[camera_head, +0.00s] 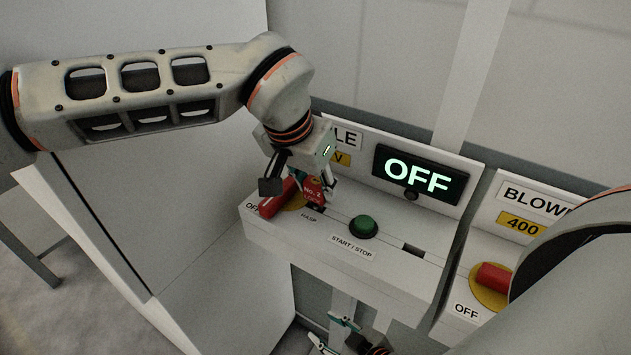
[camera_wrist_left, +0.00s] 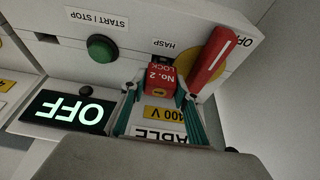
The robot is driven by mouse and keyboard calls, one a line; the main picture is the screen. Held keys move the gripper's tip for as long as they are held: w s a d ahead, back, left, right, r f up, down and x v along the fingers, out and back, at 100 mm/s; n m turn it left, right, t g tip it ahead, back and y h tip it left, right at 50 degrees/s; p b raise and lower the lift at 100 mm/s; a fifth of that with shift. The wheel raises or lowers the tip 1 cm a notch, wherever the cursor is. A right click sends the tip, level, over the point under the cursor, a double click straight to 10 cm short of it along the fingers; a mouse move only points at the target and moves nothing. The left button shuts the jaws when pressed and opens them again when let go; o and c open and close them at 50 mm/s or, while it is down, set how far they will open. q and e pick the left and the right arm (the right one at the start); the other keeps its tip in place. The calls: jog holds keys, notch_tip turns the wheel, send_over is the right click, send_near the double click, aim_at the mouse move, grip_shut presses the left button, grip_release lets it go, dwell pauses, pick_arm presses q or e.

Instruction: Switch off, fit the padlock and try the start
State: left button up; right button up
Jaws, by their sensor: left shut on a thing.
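A red padlock (camera_head: 313,190) marked "No. 2 LOCK" is between the fingers of my left gripper (camera_head: 317,187), by the HASP label (camera_head: 309,217). In the left wrist view the padlock (camera_wrist_left: 161,78) sits between both teal fingers (camera_wrist_left: 162,88). I cannot tell whether its shackle is through the hasp. The red switch handle (camera_head: 275,200) on its yellow disc lies beside it, its end by the OFF label. The green START / STOP button (camera_head: 363,227) stands untouched. The display (camera_head: 420,174) reads OFF. My right gripper (camera_head: 333,334) is low in front of the box, its fingertips apart.
A second panel, labelled BLOW... (camera_head: 537,199), with its own red handle (camera_head: 493,277) stands at the right, partly hidden by my right arm. A small slot (camera_head: 413,251) lies right of the green button. A wall rises behind the panels.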

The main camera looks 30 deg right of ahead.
pick_arm(q)
jog(key=shift+f+b, duration=0.5)
jog(key=shift+f, duration=0.45)
jog(key=o, duration=1.3)
jog(key=shift+c, duration=0.2)
jog(key=v, duration=1.2)
